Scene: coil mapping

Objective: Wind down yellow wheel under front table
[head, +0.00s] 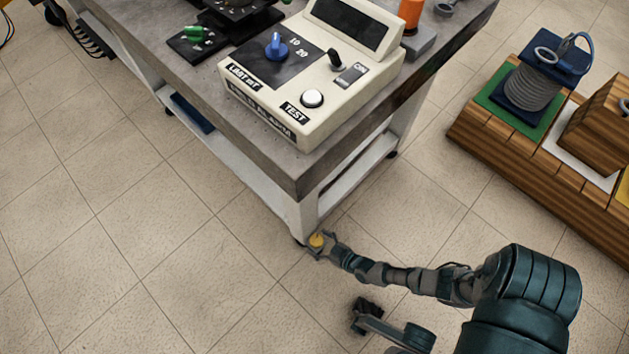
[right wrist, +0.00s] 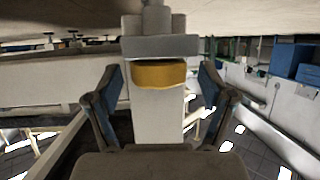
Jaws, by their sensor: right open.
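The yellow wheel (head: 316,240) is at the foot of the near corner leg of the front table (head: 225,150), close to the floor. My right gripper (head: 320,244) reaches in low from the right and is at the wheel. In the right wrist view the yellow wheel (right wrist: 158,74) shows as a yellow band below a grey block, in front of a pale upright. The right gripper's fingers (right wrist: 159,80) stand open, one on each side of the wheel, with a gap visible on both sides.
A cream control box (head: 310,75) with a blue knob and a white button sits on the table. A wooden stand (head: 490,140) with a coil (head: 530,88) is at right. The tiled floor (head: 160,250) left of the table leg is clear.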

